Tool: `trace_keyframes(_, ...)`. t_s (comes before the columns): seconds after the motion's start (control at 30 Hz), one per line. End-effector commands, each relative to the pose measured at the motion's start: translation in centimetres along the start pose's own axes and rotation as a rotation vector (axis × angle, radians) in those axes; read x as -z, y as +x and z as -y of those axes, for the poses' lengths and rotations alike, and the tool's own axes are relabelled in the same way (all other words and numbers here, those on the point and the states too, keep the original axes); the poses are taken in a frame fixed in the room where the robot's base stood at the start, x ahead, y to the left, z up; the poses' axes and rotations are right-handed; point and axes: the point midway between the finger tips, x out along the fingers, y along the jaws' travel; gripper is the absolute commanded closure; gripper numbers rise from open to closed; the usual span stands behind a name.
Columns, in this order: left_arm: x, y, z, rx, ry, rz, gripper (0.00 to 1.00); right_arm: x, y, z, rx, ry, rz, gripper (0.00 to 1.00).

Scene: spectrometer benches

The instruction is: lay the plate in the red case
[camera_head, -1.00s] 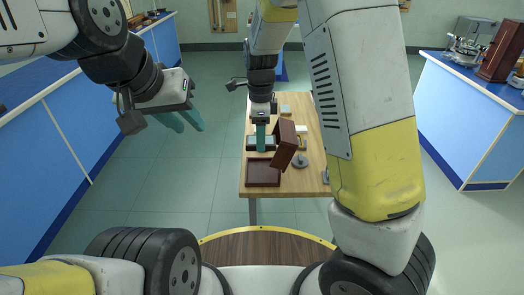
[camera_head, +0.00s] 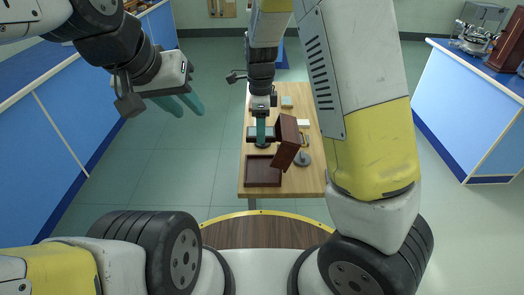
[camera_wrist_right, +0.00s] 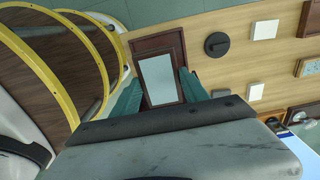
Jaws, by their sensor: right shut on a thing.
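The red case (camera_head: 263,171) lies open on the near part of the wooden table, with its dark red lid (camera_head: 287,142) standing tilted at its right side. In the right wrist view a brown-red part of the case (camera_wrist_right: 155,43) shows behind the plate. My right gripper (camera_head: 261,130) points down just beyond the case. In the right wrist view the pale grey, rectangular plate (camera_wrist_right: 160,80) is between its teal fingers (camera_wrist_right: 161,92), which are shut on it. Contact between plate and case cannot be told. My left gripper (camera_head: 190,104) is open and empty, left of the table.
The wooden table (camera_head: 245,183) also bears a grey disc-shaped base (camera_head: 303,159) right of the case and small pale blocks (camera_head: 303,124). Blue benches stand at left (camera_head: 50,130) and right (camera_head: 470,120). The floor between the table and the left bench is clear.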

Motion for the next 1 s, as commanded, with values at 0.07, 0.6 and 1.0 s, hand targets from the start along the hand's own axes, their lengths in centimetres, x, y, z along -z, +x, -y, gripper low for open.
trace_keyframes(0.07,0.0,0.0,0.0,0.000,0.000,0.001,0.69,0.0,1.2,-0.1,-0.003,0.000,-0.001,0.95)
trace_keyframes(0.6,0.0,0.0,0.0,0.000,0.000,0.001,0.69,0.1,9.1,0.0,-0.003,0.000,-0.002,0.95)
trace_keyframes(1.0,0.0,0.0,0.0,0.000,0.000,0.001,0.69,0.0,13.4,0.0,-0.002,0.001,-0.001,0.95)
